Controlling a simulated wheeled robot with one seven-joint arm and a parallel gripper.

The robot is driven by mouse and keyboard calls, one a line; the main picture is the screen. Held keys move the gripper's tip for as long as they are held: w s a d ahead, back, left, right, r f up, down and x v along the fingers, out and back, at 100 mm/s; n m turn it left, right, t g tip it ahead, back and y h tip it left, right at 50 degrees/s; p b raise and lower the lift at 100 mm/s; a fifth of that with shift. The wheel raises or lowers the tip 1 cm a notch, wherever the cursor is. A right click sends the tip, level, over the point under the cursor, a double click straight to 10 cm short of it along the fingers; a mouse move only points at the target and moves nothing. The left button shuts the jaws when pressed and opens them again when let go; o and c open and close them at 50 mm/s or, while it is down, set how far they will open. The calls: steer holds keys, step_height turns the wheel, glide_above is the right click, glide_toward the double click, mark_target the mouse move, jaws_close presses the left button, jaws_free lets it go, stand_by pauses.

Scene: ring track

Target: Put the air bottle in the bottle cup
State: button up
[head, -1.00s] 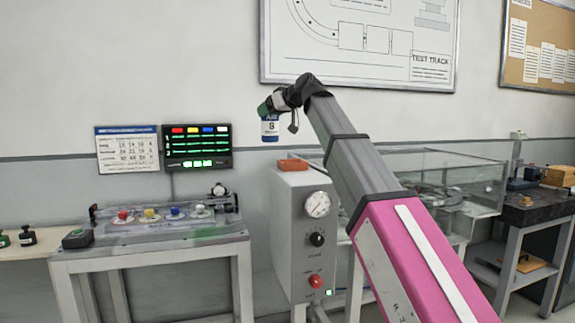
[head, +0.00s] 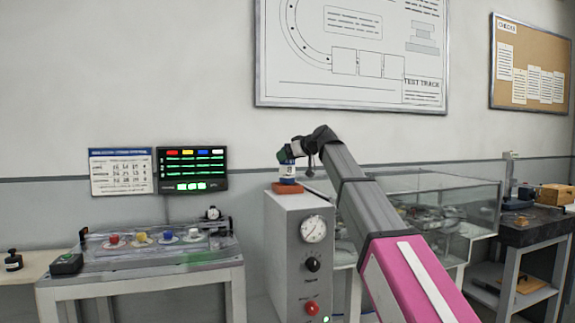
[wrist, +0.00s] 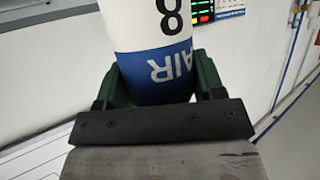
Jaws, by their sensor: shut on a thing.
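The air bottle (head: 287,170) is white with a blue band and the lettering "AIR 8". My gripper (head: 286,155) is shut on it from above and holds it upright. In the wrist view the green fingers of my gripper (wrist: 156,85) sit either side of the blue end of the air bottle (wrist: 150,38). The orange-red block on top of the grey cabinet looks like the bottle cup (head: 287,189). The bottle's lower end is right at the cup's top in the head view. I cannot tell whether it is inside, touching or just above.
The grey cabinet (head: 284,244) carries a gauge (head: 313,229) and a red button (head: 311,308). A glass-sided case (head: 470,208) stands behind my arm to the right. A bench with colored knobs (head: 150,250) is at the left, below a lit display (head: 193,170).

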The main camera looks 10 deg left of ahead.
mark_target(293, 161)
steer(key=shift+f, duration=1.45)
steer(key=shift+f, duration=0.15)
steer(key=o, duration=1.2)
steer(key=shift+s+d+r, duration=0.1)
steer(key=shift+d+r, duration=0.05)
steer(key=shift+r, duration=0.1)
steer(key=v, duration=1.1)
steer(key=shift+s+d+r, duration=0.1)
steer(key=shift+d+r, duration=0.1)
steer(key=shift+d, duration=0.05)
